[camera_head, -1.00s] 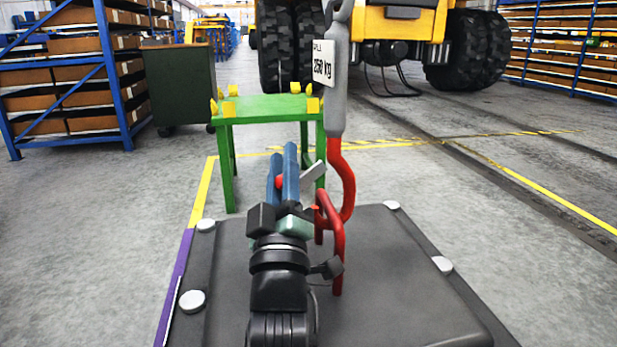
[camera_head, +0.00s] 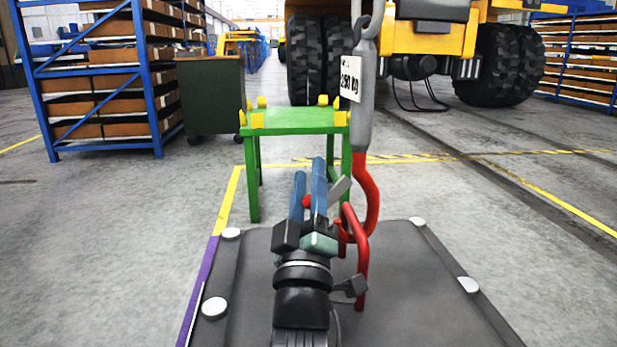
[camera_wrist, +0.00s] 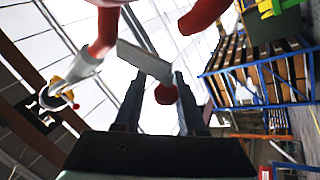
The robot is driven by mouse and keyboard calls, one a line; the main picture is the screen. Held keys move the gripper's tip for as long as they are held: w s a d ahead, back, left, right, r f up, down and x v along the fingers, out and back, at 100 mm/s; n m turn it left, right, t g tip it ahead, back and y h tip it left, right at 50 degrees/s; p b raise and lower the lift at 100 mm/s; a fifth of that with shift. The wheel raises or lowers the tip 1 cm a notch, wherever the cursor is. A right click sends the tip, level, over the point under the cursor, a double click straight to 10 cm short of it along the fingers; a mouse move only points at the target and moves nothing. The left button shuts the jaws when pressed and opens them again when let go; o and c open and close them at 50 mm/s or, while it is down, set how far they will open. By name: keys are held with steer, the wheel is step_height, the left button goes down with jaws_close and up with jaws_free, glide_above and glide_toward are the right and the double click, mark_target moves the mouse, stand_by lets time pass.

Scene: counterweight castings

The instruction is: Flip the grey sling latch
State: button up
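The grey sling latch (camera_head: 340,189) is a flat bar at the mouth of the red hook (camera_head: 367,190), which hangs from a grey hoist body. In the wrist view the latch (camera_wrist: 145,61) slants across, just beyond my fingers. A red knob (camera_wrist: 166,94) sits by its lower end, between my two fingers. My gripper (camera_head: 309,168) points up beside the hook, left of the latch. In the wrist view my gripper (camera_wrist: 158,88) is open, with gaps on both sides of the knob. Whether a finger touches the latch is unclear.
A red lifting loop (camera_head: 361,258) rises from the dark casting (camera_head: 410,290), close to my wrist's right side. A green stand (camera_head: 295,122) with yellow corners is behind. A blue shelf rack (camera_head: 95,75) is at left and a large yellow vehicle (camera_head: 430,38) behind.

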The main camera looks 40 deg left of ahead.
mark_target(308, 198)
steer(key=shift+b+v, duration=0.45)
steer(key=shift+v, duration=3.1)
steer(key=shift+r, duration=0.1)
steer(key=d+r+m+t+h+p, duration=0.3)
steer(key=d+r+p, duration=0.4)
steer(key=r, duration=0.7)
steer(key=d+r+m+t+h+p, duration=0.2)
steer(key=d+r+m+p, duration=0.35)
steer(key=r, duration=0.85)
steer(key=s+d+r+m+t+h+p, duration=0.25)
steer(key=d+r+m+h+p, duration=0.25)
steer(key=d+r, duration=0.4)
steer(key=s+d+r+m+t+h+p, duration=0.1)
steer(key=s+d+r+m+h+p, duration=0.45)
steer(key=r, duration=0.45)
step_height(308, 198, up, 36)
steer(key=w+n+y+p, duration=0.1)
steer(key=w+p, duration=0.1)
steer(key=p, duration=3.4)
steer(key=shift+d+f+n, duration=0.15)
steer(key=shift+d+n, duration=0.15)
steer(key=shift+n, duration=0.1)
